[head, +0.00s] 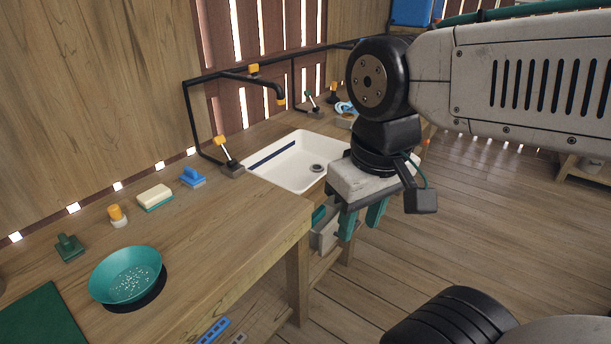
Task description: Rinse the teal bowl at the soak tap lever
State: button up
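The teal bowl (118,263) stands upright near the front edge of the wooden bench at the lower left, with small white specks inside. A lever (227,153) with a pale stem on a dark base stands left of the white sink (256,182). A second lever (310,102) with a green tip stands beyond the sink. I see no label telling which is the soak tap lever. My gripper (360,229) points down in front of the bench, right of the sink and far from the bowl. Its teal fingers are apart, with nothing seen between them.
A black pipe (232,74) with a spout runs above the sink. A green block (69,248), an orange-topped item (117,215), a sponge (155,197) and a blue brush (192,177) line the bench's back. A grey bin (325,237) is below. Open floor (480,215) lies right.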

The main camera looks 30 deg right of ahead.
aim_at(218, 140)
jog(key=u, duration=0.2)
jog(key=k, duration=0.2)
jog(key=z, duration=1.15)
jog(key=i, duration=0.7)
jog(key=u, duration=0.6)
jog(key=i, duration=0.55)
jog(key=u, duration=0.6)
